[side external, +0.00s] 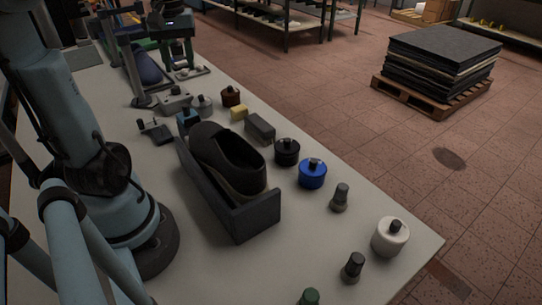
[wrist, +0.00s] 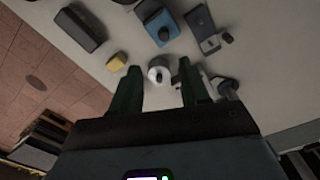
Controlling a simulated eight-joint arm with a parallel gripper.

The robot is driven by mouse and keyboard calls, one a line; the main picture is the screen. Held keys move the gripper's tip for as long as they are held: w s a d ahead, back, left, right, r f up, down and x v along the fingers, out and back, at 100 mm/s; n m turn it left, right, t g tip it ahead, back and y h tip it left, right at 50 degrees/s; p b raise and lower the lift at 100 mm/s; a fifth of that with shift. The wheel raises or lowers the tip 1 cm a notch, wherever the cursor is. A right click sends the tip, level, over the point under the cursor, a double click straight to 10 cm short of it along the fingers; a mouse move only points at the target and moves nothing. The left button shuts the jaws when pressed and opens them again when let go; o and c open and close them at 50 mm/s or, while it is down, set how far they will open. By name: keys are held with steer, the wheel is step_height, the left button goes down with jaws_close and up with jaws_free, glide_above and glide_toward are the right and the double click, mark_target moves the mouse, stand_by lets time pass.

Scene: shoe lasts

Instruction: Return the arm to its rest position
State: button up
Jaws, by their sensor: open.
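My gripper (side external: 178,62) is at the top of the side external view, above the far part of the table, with its green fingers pointing down. In the wrist view its two green fingers (wrist: 160,82) stand apart with nothing held between them. A small round grey-white piece (wrist: 158,73) shows in the gap, on the table beyond the fingertips; its exact distance from them is hard to tell. My arm stands at the left of the side external view.
A dark shoe (side external: 228,160) sits in a grey open holder (side external: 258,216) mid-table. Around it are a blue canister (side external: 312,176), a black canister (side external: 287,153), a white canister (side external: 390,238) and a yellow block (side external: 239,113). The table's near right corner (side external: 425,248) is bare.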

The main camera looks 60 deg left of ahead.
steer(key=w+d+f+m+t, duration=0.2)
steer(key=d+m, duration=0.2)
steer(key=d, duration=0.4)
steer(key=w+d+f+m+t, duration=0.2)
steer(key=d+m, duration=0.2)
steer(key=d, duration=0.5)
steer(key=w+d+f+m+t, duration=0.1)
steer(key=d+f+m+t, duration=0.1)
steer(key=d+m, duration=0.3)
steer(key=d+t, duration=0.1)
steer(key=d, duration=0.2)
steer(key=shift+w+d, duration=0.4)
